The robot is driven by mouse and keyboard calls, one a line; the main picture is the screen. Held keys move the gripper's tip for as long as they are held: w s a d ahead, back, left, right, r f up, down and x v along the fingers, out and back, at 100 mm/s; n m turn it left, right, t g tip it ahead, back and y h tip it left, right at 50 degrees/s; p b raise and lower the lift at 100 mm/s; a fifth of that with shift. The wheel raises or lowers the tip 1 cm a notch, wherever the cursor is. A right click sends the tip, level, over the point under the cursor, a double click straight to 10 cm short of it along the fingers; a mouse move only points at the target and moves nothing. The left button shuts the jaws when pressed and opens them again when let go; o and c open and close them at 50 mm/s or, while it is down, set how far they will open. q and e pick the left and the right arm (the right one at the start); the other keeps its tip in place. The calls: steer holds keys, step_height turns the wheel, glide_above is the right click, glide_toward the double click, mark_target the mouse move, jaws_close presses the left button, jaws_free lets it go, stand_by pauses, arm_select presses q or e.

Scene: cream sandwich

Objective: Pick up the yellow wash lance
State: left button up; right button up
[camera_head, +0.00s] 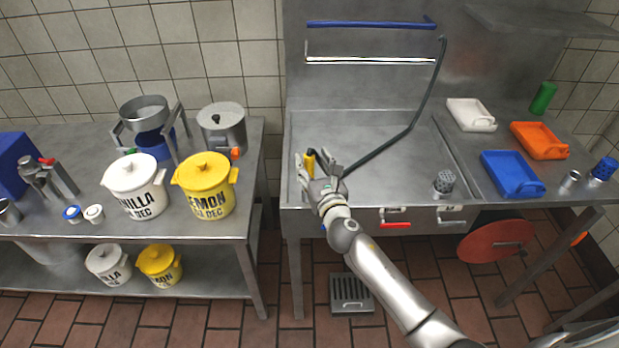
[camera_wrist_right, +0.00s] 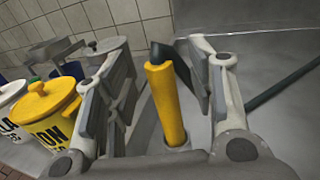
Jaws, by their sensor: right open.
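The yellow wash lance (camera_head: 310,163) stands near the front left edge of the steel sink table (camera_head: 390,125). In the right wrist view the lance (camera_wrist_right: 167,105) is a yellow rod with a dark angled top, and it rises between the two fingers. My right gripper (camera_head: 320,168) is open around the lance, with a finger on each side. The wrist view shows gaps between the lance and the fingers of the right gripper (camera_wrist_right: 165,85). My left gripper is not in view.
A dark hose (camera_head: 385,145) runs from near the gripper up to the back wall. A yellow lemon pot (camera_head: 205,187) and a white vanilla pot (camera_head: 135,187) stand on the left table. A perforated grey cup (camera_head: 443,183) stands right of the gripper. The sink table's middle is mostly clear.

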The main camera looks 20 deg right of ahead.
mark_target(311, 160)
steer(key=w, duration=0.3)
steer(key=shift+w+f, duration=0.15)
steer(key=shift+w, duration=0.1)
steer(key=shift+s, duration=0.1)
jaws_close()
